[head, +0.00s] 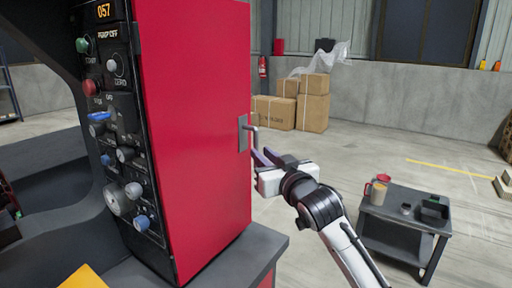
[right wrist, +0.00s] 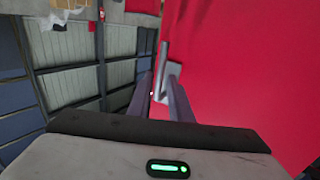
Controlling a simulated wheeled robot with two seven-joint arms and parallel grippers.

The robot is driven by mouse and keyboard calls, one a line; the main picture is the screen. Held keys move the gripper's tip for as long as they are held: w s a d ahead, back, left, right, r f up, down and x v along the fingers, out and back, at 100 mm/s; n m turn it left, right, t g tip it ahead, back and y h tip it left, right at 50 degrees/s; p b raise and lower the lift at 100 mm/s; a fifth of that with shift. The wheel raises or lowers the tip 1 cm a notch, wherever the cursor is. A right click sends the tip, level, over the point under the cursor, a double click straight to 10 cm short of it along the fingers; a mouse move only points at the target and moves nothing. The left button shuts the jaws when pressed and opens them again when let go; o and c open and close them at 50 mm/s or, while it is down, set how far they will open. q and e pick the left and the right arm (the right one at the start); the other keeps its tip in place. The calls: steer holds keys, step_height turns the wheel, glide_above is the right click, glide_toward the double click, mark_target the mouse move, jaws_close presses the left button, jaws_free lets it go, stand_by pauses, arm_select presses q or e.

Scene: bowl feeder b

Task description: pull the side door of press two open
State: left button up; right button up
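The side door (head: 197,120) of the press is a tall red panel and looks closed. It also fills the right of the right wrist view (right wrist: 250,60). A grey metal handle (head: 244,134) sits at its right edge. In the right wrist view the handle's bar (right wrist: 163,62) stands out from its plate. My right gripper (head: 261,154) is just below and right of the handle. Its two fingers (right wrist: 160,92) are apart, with the lower end of the bar appearing between their tips. I cannot tell whether they touch it. My left gripper is not in view.
A black control panel (head: 118,130) with knobs and buttons is left of the door. A dark cart (head: 405,215) with a red-topped jug (head: 377,188) stands at the right. Cardboard boxes (head: 300,105) are stacked by the back wall. The floor right of the door is mostly clear.

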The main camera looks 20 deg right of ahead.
steer(key=shift+w+a, duration=0.2)
steer(key=shift+w, duration=2.3)
steer(key=shift+c, duration=0.5)
jaws_close()
